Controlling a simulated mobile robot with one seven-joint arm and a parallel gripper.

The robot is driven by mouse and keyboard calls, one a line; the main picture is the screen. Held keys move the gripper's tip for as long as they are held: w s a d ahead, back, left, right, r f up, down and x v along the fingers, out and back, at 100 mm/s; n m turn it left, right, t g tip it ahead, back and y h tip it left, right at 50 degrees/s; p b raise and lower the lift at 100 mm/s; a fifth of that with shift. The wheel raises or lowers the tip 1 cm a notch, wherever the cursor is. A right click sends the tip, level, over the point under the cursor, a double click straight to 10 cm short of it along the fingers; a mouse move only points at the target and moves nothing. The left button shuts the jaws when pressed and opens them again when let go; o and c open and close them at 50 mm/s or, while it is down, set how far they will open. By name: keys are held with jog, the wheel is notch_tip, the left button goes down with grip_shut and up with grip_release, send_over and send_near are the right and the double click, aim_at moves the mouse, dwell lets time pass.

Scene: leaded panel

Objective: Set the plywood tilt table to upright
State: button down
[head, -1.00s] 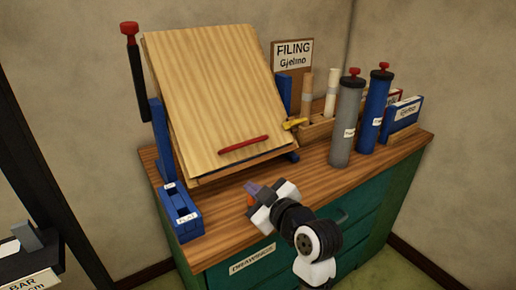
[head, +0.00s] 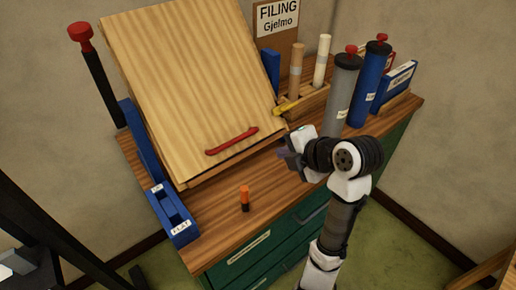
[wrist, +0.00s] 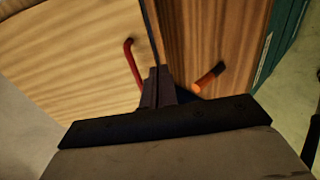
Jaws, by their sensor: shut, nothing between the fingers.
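The plywood tilt table (head: 185,85) is a pale board leaning back at a steep slant on blue side supports, on top of the wooden cabinet. A red bar handle (head: 232,141) is fixed near its lower edge; the handle also shows in the wrist view (wrist: 133,62). A black lever with a red knob (head: 80,32) stands at the board's left side. A blue block marked FLAT (head: 172,214) sits at the front left; its other label is too small to read. My gripper (head: 284,154) is shut and empty, near the board's lower right corner, apart from the handle.
A small orange and black object (head: 244,198) stands on the cabinet top (head: 215,205) in front of the board. A yellow piece (head: 286,107) is by the board's right edge.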

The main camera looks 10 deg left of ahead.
aim_at(253, 152)
jog(key=x, duration=1.1)
jog(key=shift+w+a, duration=0.1)
jog(key=shift+a, duration=0.1)
jog(key=shift+w+a+f, duration=0.3)
jog(key=shift+f, duration=0.2)
jog(key=shift+f, duration=0.1)
